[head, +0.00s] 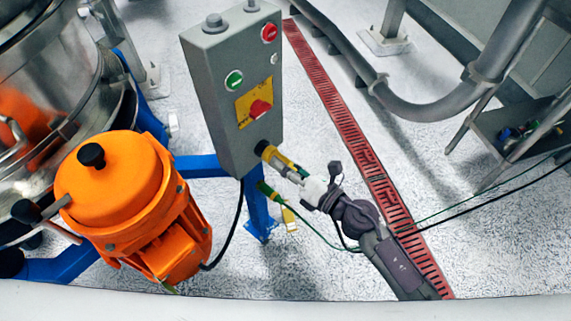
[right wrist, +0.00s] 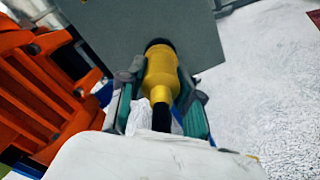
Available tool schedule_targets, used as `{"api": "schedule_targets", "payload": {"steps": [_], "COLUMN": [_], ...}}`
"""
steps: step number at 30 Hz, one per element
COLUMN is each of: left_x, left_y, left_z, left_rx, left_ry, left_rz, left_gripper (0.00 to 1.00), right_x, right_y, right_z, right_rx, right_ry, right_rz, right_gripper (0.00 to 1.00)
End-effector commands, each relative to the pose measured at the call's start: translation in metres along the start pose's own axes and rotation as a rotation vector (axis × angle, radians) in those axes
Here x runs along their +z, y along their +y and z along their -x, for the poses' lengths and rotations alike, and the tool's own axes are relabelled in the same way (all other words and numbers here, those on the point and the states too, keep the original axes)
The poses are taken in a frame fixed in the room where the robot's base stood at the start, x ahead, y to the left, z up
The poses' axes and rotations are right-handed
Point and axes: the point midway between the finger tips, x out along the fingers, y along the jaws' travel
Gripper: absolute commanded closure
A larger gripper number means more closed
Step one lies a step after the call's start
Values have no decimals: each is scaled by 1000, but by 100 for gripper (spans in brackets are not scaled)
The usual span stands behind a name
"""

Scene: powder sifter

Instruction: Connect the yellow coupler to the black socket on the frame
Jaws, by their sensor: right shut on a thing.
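The yellow coupler (head: 276,159) is between the fingers of my right gripper (head: 290,173), which is shut on it. In the right wrist view the coupler (right wrist: 160,75) lies lengthwise between the two fingers (right wrist: 162,100), with a black cable at its near end. Its far end meets the black socket (head: 262,147) on the lower front of the grey control box. The socket also shows in the right wrist view (right wrist: 158,43) as a dark rim beyond the coupler. I cannot tell how deep the coupler sits in it. My left gripper is not in view.
The grey control box (head: 215,105) stands on a blue frame (head: 200,167). An orange motor (head: 130,200) is at left, beside a steel vessel (head: 50,80).

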Motion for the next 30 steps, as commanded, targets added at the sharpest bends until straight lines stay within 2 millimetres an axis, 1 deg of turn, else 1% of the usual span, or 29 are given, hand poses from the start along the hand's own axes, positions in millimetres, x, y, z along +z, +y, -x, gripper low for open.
{"api": "schedule_targets", "payload": {"steps": [22, 23, 27, 30], "left_x": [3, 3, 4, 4], "left_y": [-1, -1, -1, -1], "left_z": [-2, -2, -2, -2], "left_rx": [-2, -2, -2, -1], "left_ry": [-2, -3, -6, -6], "left_rz": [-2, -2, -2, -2], "left_gripper": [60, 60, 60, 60], "right_x": [1, 0, 0, 0], "right_y": [1, 0, 0, 0], "right_z": [-12, -12, -11, -11], "right_rx": [1, 1, 0, 0], "right_ry": [-1, -1, -1, -1], "right_rz": [0, 0, 0, 0], "right_gripper": [100, 61, 38, 37]}}
